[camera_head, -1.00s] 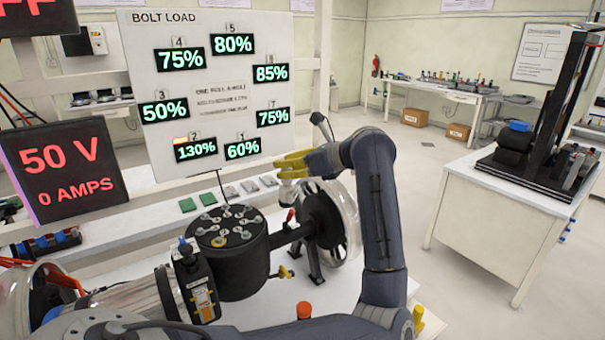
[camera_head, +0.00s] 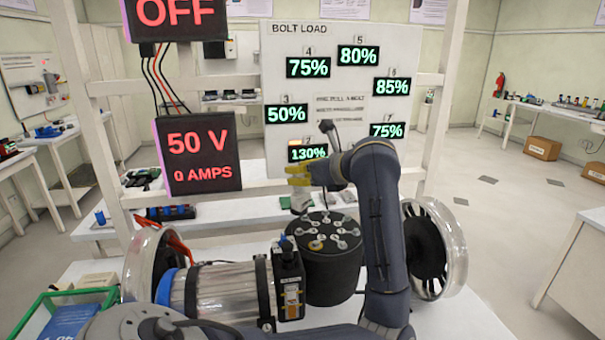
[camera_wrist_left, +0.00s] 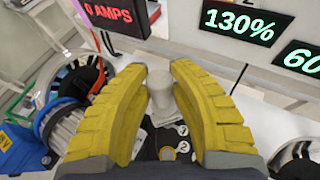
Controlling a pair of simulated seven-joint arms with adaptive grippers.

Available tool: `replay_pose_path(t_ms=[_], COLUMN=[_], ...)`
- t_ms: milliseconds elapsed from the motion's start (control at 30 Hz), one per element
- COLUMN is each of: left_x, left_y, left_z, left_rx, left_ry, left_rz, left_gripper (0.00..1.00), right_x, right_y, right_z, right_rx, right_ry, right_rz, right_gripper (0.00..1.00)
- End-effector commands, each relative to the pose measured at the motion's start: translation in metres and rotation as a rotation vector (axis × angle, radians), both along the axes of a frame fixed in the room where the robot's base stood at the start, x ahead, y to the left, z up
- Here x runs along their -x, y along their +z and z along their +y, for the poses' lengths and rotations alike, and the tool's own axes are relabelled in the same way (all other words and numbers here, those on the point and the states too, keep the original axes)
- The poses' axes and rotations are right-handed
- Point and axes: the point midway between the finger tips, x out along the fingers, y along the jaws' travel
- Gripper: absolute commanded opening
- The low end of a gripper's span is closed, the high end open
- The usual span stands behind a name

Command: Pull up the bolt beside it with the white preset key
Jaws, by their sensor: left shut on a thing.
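My left gripper (camera_head: 299,174), with yellow fingers, is shut on the pale white preset key (camera_head: 299,201). In the left wrist view the key (camera_wrist_left: 160,88) stands between the two fingers (camera_wrist_left: 157,100). The black round hub (camera_head: 333,275) has several bolts on its top face, one with a gold ring (camera_head: 316,245). The key is behind and left of the hub top in the head view. In the left wrist view the gold-ringed bolt (camera_wrist_left: 167,153) sits beside numbered tags. The key's lower end is unclear. My right gripper is out of view.
The bolt load board (camera_head: 345,60) stands behind; its 130% display (camera_head: 307,153) is partly covered by my arm. A 60% display (camera_wrist_left: 300,58) shows in the wrist view. A black sensor box (camera_head: 290,283), motor cylinder (camera_head: 220,295) and clear wheel (camera_head: 450,245) crowd the hub.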

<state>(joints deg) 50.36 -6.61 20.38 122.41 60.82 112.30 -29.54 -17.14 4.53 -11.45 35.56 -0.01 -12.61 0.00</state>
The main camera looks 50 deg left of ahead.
Motion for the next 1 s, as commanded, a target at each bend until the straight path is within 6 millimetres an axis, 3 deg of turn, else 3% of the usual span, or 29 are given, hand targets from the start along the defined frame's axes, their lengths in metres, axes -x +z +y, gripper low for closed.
replay_pose_path(t_ms=[367, 1000], left_x=[0.0, 0.0], left_y=[-0.001, -0.042], left_z=[0.0, 0.0], left_rx=[-0.001, -0.001], left_ry=[0.001, 0.001], left_rz=[0.001, 0.002], left_gripper=[0.0, 0.0], right_x=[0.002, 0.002], right_y=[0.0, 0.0], right_z=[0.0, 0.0], right_rx=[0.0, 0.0], right_ry=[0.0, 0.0], right_rz=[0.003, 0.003], right_gripper=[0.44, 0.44])
